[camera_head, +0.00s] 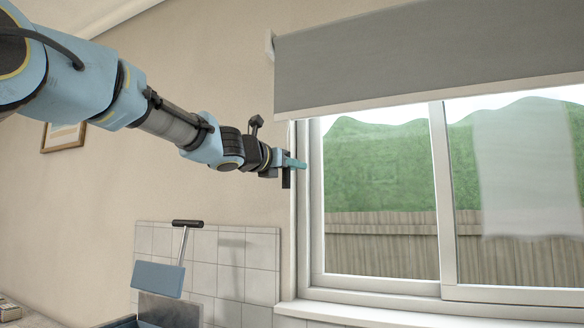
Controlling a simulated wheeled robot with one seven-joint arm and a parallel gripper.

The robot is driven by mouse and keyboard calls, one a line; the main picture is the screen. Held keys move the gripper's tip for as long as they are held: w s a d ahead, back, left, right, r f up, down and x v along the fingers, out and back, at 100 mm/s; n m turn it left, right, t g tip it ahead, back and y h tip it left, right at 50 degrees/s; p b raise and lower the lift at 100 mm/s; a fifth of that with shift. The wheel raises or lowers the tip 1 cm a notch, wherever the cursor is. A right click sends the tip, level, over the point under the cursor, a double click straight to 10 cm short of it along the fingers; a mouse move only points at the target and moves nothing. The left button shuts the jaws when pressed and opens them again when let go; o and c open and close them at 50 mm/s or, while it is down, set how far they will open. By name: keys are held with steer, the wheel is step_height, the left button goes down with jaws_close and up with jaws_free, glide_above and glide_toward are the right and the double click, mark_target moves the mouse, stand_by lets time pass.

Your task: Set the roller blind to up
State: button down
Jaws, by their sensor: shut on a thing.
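The roller blind (430,60) is a grey sheet with a pale bottom bar, hanging over the top of the window. Its lower edge is well above the middle of the panes, and most of the glass below is uncovered. My gripper (291,166) is at the window's left edge, below the blind's left end. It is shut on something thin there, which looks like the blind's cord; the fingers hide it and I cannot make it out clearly. The blind's top is partly out of view.
The white window frame (310,210) and sill (350,313) are right of and below my gripper. Left are a tiled wall (235,262) and a blue long-handled tool (158,277). A small picture frame (63,137) hangs further left. The wall between is bare.

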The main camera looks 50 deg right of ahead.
steer(key=shift+r, duration=0.5)
steer(key=c, duration=1)
jaws_free()
steer(key=o, duration=0.3)
steer(key=shift+f, duration=0.25)
steer(key=a+b, duration=0.1)
steer(key=a, duration=0.2)
steer(key=a+b, duration=0.1)
steer(key=a, duration=0.3)
steer(key=a+b, duration=0.2)
steer(key=a, duration=0.1)
steer(key=shift+s+a, duration=0.35)
steer(key=shift+a, duration=0.05)
